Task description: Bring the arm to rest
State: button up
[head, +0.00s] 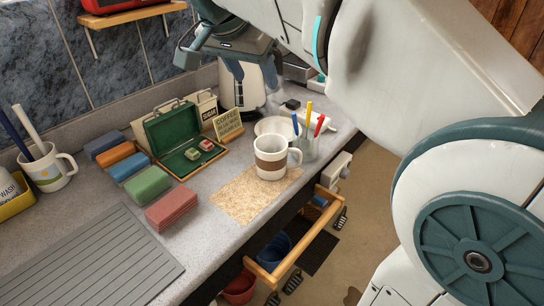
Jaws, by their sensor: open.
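My arm reaches in from the upper right of the head view, over the counter. My gripper (251,74) is at the top middle, above the back of the counter, pointing down. Its blue-grey fingers are apart, with no object seen held between them. The fingers overlap a white and dark upright appliance (241,97) in the picture; I cannot tell whether they touch it.
A brown-banded mug (271,160) stands on a cork mat (232,200). Near it are a pen jar (307,143), a small sign (228,123) and an open green case (179,137). Coloured blocks (148,184) line the counter's left. An open drawer (290,262) juts from the front.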

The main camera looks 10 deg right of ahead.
jog(key=shift+s+r, duration=0.1)
jog(key=shift+r, duration=0.1)
jog(key=s+d+f+n+y+p, duration=0.1)
jog(key=s+d+f+n+y, duration=0.1)
jog(key=s+f+n, duration=0.2)
jog(key=s+d+f+n+g+y+p, duration=0.1)
jog(key=s+d+f+n+y+p, duration=0.1)
jog(key=s+f, duration=0.8)
notch_tip(320, 180, down, 8)
jog(key=shift+s+d+n+g, duration=0.3)
jog(key=shift+d+n, duration=0.4)
jog(key=shift+n, duration=0.5)
